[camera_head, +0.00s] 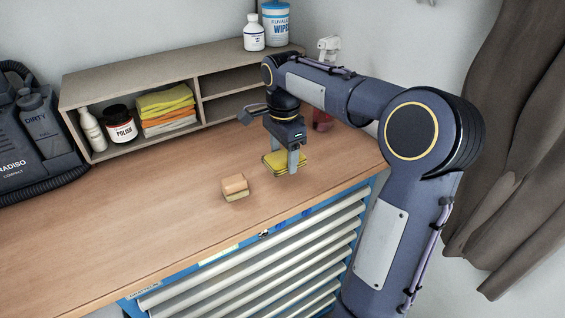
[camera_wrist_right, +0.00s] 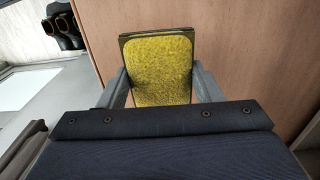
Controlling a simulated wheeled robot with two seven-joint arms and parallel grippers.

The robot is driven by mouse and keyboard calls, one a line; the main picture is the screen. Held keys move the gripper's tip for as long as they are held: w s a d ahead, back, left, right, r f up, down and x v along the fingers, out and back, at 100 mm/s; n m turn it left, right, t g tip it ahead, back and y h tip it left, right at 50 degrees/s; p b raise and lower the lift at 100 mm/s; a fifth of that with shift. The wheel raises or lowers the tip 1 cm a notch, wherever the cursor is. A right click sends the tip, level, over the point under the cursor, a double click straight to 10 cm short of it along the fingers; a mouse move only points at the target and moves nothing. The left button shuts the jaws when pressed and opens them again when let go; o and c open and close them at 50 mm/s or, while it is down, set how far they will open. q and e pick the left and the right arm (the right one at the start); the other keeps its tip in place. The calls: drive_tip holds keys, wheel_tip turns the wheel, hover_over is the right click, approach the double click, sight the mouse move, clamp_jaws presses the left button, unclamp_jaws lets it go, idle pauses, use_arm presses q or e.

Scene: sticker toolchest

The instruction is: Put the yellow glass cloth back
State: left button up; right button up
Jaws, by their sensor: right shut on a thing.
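In the right wrist view the yellow cloth (camera_wrist_right: 160,68) lies between the two grey fingers. My right gripper (camera_head: 291,161) points down and is shut on the cloth. I cannot tell whether the cloth touches the worktop. A stack of folded cloths (camera_head: 166,108), yellow on top with orange and white below, lies in the shelf's left compartment. My left gripper is not in view.
The wooden shelf (camera_head: 130,73) stands along the back of the worktop (camera_head: 120,215). A sponge block (camera_head: 235,187) lies left of my right gripper. A polish jar (camera_head: 120,125) and white bottle (camera_head: 92,130) stand left of the stack. A dark machine (camera_head: 35,135) is far left.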

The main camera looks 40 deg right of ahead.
sight(282, 164)
drive_tip(key=f, duration=0.3)
drive_tip(key=shift+w+f, duration=0.3)
drive_tip(key=shift+f, duration=0.1)
drive_tip(key=o, duration=0.9)
